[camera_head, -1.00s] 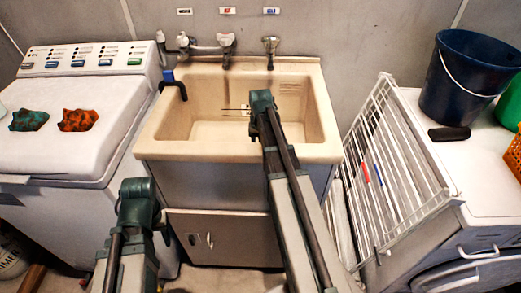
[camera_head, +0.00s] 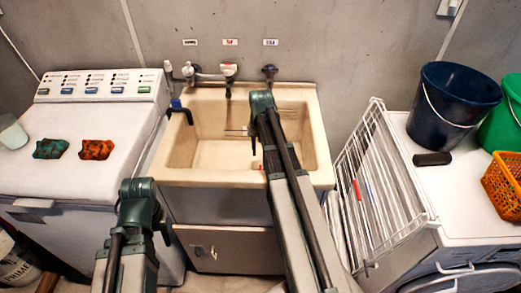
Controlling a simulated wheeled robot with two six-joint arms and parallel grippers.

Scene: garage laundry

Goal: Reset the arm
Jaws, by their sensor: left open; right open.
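My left arm (camera_head: 127,250) comes up from the lower left and ends in a dark green joint (camera_head: 138,200) in front of the washing machine and sink cabinet. My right arm (camera_head: 292,205) reaches up from the bottom middle, and its dark green upper joint (camera_head: 262,103) overlaps the sink (camera_head: 205,135). No fingers of either gripper can be made out; they seem hidden behind the arm links. I see nothing held.
A white washing machine (camera_head: 85,185) stands left with two sponges on top. A wire rack (camera_head: 375,185) leans at right, beside a white machine bearing a dark blue bucket (camera_head: 450,100), a green bucket (camera_head: 500,125) and an orange basket (camera_head: 502,185).

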